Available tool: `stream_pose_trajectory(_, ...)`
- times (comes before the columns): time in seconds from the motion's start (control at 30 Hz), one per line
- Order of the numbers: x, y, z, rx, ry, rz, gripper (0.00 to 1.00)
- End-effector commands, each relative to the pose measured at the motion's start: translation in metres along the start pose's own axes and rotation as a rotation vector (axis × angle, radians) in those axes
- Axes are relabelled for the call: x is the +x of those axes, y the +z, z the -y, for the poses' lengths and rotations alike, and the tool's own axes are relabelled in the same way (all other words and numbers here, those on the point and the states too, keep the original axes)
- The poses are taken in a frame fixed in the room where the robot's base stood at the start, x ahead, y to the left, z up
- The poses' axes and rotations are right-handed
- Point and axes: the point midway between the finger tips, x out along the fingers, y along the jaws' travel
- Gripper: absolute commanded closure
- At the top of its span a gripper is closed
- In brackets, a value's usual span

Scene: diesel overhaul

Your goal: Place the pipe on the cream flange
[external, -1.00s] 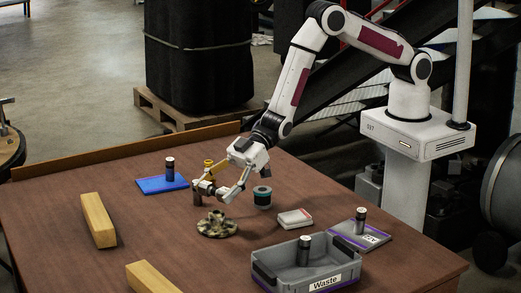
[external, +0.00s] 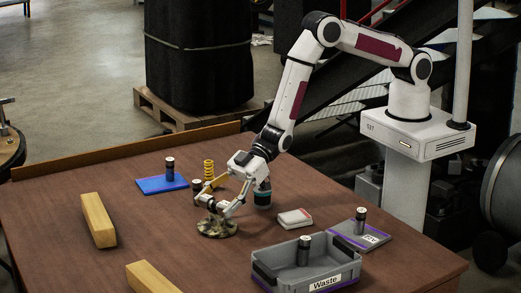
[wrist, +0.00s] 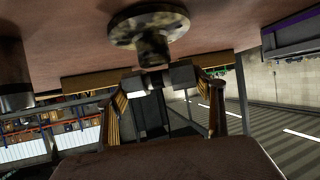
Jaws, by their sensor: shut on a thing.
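The cream flange (external: 217,228), mottled cream and dark with a raised hub, lies on the brown table below my gripper (external: 213,203). In the wrist view the flange (wrist: 122,30) is at the top centre, its hub toward the fingertips. My gripper (wrist: 157,79) is shut on a small dark piece, the pipe (wrist: 152,81), mostly hidden between the finger pads. It is held just above and close to the flange in the external view. I cannot tell whether the pipe touches the hub.
A dark cylinder (external: 197,186) stands close behind the gripper. A yellow spring (external: 209,168), teal-banded cylinder (external: 262,195) and blue pad (external: 158,184) are near. A waste bin (external: 330,262) is at right front; wooden blocks (external: 98,220) (external: 150,278) lie left. Left-centre table is clear.

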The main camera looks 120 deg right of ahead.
Motion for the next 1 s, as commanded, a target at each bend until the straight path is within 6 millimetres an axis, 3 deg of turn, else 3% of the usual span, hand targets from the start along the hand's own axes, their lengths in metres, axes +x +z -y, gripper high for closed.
stream_pose_trajectory(0.4,0.0012,0.0009,-0.0002,0.000,0.000,-0.002,0.61)
stream_pose_trajectory(0.43,0.0013,0.0019,-0.0001,0.000,0.000,-0.001,0.30)
stream_pose_trajectory(0.5,0.0012,0.0016,-0.0001,0.000,0.000,-0.001,0.16)
stream_pose_trajectory(1.0,-0.0001,-0.0009,-0.0001,0.000,0.000,-0.001,0.16)
